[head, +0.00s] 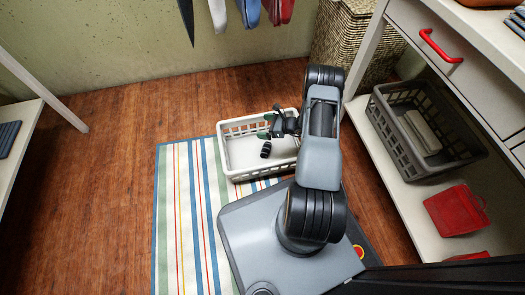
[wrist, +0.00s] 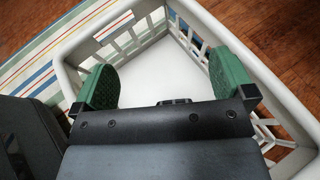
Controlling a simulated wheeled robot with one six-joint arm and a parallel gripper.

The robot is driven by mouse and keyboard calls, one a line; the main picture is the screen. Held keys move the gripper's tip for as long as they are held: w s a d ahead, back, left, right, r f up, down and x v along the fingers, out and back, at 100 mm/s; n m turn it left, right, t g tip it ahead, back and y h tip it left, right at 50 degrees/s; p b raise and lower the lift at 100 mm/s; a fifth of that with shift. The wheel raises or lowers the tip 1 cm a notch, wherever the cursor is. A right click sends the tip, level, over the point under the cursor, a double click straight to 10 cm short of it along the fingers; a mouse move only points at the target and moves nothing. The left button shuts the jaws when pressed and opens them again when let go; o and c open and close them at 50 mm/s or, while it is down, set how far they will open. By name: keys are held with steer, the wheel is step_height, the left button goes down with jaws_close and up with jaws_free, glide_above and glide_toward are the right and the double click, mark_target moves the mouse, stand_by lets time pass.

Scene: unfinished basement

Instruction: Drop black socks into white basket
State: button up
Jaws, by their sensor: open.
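The white basket (head: 240,172) stands on the floor, partly over the striped rug. Its pale inner floor (wrist: 185,75) fills the middle of the wrist view. My gripper (head: 266,126) is over the basket, pointing down, with its green fingers apart. In the wrist view the fingers (wrist: 165,85) are wide open with nothing seen between them. A small dark bundle (head: 265,149) shows just below the fingers, within the basket's outline. It looks like the black socks, but I cannot tell whether it rests on the basket floor. The wrist view does not show it clearly.
A striped rug (head: 172,220) lies on the wood floor. At the right, a shelf unit holds a dark grey basket (head: 400,143) and a red item (head: 455,210). A wicker hamper (head: 345,45) stands by the wall, where clothes (head: 250,10) hang. Floor left of the rug is clear.

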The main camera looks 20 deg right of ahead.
steer(key=p+v, duration=0.5)
steer(key=v, duration=0.9)
steer(key=shift+a, duration=0.1)
steer(key=a+r+n+g+h+p, duration=0.1)
steer(key=a+r+n+g+p, duration=0.4)
steer(key=r, duration=0.8)
steer(key=a+r+n+p, duration=0.35)
steer(key=r+p, duration=0.35)
steer(key=r, duration=0.6)
steer(key=a+r+n+g+h+p, duration=0.1)
steer(key=a+r+n+g+p, duration=0.4)
steer(key=r, duration=0.8)
steer(key=s+a+r+n+t+h+p, duration=0.1)
steer(key=s+a+r+n+h+p, duration=0.1)
steer(key=s+r+n+p, duration=0.2)
steer(key=s+a+r+n+t+h+p, duration=0.2)
steer(key=r+p, duration=0.7)
steer(key=r, duration=0.9)
steer(key=s+a+r+n+t+h+p, duration=0.1)
steer(key=s+r+n+h+p, duration=0.3)
steer(key=r, duration=0.8)
steer(key=s+a+n+p, duration=0.1)
steer(key=s+n+p, duration=0.1)
steer(key=s+p, duration=0.1)
steer(key=shift+a+t+p, duration=0.25)
steer(key=shift+t+p, duration=0.05)
steer(key=shift+t, duration=0.1)
steer(key=shift+n, duration=0.35)
steer(key=shift+c, duration=0.4)
